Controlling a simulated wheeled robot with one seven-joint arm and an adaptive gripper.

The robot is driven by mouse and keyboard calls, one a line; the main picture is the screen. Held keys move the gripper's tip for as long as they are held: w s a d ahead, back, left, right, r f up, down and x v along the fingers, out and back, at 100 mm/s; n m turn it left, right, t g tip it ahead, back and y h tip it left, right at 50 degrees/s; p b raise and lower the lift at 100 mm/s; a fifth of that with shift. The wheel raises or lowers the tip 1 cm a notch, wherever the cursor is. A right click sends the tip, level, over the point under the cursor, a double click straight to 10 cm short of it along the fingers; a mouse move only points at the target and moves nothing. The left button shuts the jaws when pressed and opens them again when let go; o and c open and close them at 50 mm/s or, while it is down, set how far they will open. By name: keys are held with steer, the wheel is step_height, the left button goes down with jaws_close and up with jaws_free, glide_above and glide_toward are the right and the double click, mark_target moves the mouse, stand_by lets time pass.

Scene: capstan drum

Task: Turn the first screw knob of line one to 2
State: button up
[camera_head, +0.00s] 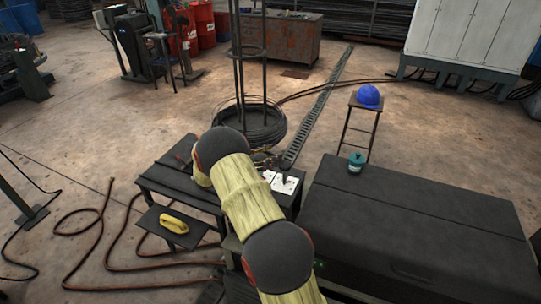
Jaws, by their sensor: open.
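White control plates (290,187) with small dark and red marks lie on the dark bench (172,178), just right of my arm. The marks are too small to tell which is the first screw knob of line one or where it points. My gripper (283,172) shows as a small dark shape at the far edge of the plates, partly behind my arm. It is open, and no object shows in it. I cannot tell whether it touches a knob. My arm covers part of the bench and plates.
A long black cabinet (420,225) stands close on the right with a teal item (356,162) on it. A wire coil (250,125) stands behind the bench. A stool with a blue helmet (368,96) is behind the cabinet. Yellow gloves (173,224) and hoses (95,235) lie left.

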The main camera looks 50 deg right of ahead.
steer(key=shift+c, duration=0.4)
steer(key=c, duration=1.1)
steer(key=shift+c, duration=0.5)
